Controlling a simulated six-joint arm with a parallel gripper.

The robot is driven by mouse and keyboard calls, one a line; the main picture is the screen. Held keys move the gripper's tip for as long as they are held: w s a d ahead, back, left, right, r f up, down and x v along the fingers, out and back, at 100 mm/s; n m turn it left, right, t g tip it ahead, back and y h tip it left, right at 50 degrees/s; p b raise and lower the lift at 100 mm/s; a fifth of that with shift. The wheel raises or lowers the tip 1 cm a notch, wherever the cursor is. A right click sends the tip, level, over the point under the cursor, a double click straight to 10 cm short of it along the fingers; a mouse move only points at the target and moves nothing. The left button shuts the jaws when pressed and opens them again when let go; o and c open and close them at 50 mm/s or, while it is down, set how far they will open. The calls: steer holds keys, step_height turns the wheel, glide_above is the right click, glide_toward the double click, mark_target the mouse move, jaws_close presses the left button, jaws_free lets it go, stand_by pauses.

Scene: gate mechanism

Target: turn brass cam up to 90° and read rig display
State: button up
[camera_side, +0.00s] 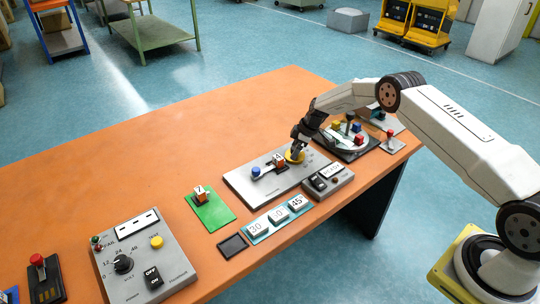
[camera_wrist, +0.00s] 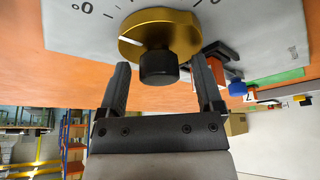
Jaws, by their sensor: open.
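The brass cam (camera_side: 295,156) sits on the grey gate plate (camera_side: 247,185) in the side view, partly hidden by my gripper (camera_side: 298,142). In the wrist view the brass cam (camera_wrist: 150,27) is a gold disc with a black knob (camera_wrist: 158,66) at its centre. My gripper (camera_wrist: 161,72) is open, with one finger on either side of the knob and visible gaps to it. Scale marks show on the plate around the cam; its angle cannot be read. The rig display (camera_side: 333,170) is on a small grey switch box and appears to read READY.
A lever with a blue knob (camera_side: 255,171) and a numbered block (camera_side: 278,161) are on the plate. Number tiles (camera_side: 278,215) lie in front. A round fixture with coloured blocks (camera_side: 350,136) stands behind right. A control panel (camera_side: 145,260) is front left.

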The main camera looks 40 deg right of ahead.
jaws_close()
steer(key=shift+m, duration=0.3)
steer(key=m+t+h, duration=0.1)
steer(key=m, duration=0.3)
steer(key=shift+m+h, duration=1.1)
steer(key=shift+m, duration=1.2)
steer(key=shift+w+m+h, duration=0.1)
steer(key=shift+m+h, duration=0.8)
steer(key=shift+m, duration=1.4)
steer(key=shift+m+g+h, duration=0.4)
steer(key=shift+m+h, duration=0.3)
steer(key=shift+m, duration=1.5)
